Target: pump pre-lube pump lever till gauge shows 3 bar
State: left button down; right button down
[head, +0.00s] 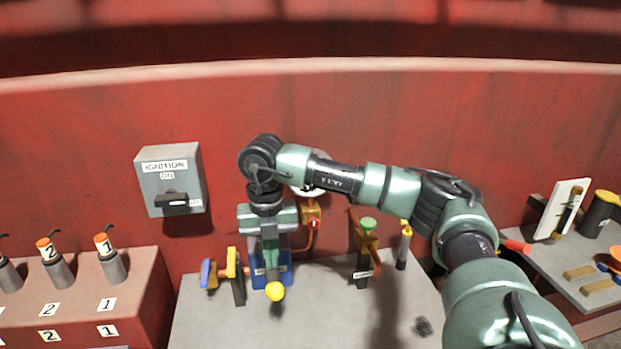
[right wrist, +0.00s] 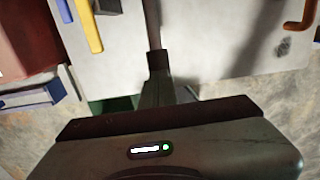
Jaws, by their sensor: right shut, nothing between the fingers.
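The pre-lube pump has a blue body (head: 286,274) on the grey bench, mostly covered by my right gripper. A yellow ball (head: 275,291), seemingly the lever's knob, shows just below the fingertips in the head view. My right gripper (head: 270,262) points down over the pump, shut and empty. I cannot tell whether it touches the lever. In the right wrist view the shut fingers (right wrist: 160,75) line up with a dark rod (right wrist: 151,25). A pale round edge (head: 312,191), perhaps the gauge, peeks out behind my forearm; its reading is hidden. My left gripper is out of view.
A yellow-and-blue handled valve (head: 231,264) stands left of the pump. A green-topped valve (head: 368,226) stands to its right. The ignition box (head: 171,180) hangs on the red wall. Numbered cylinders (head: 61,270) stand at the left. The bench front (head: 330,315) is mostly clear.

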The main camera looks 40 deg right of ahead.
notch_tip(320, 180, up, 9)
jog(key=p, duration=0.5)
dwell(0.3)
jog(key=shift+f, duration=0.15)
dwell(1.1)
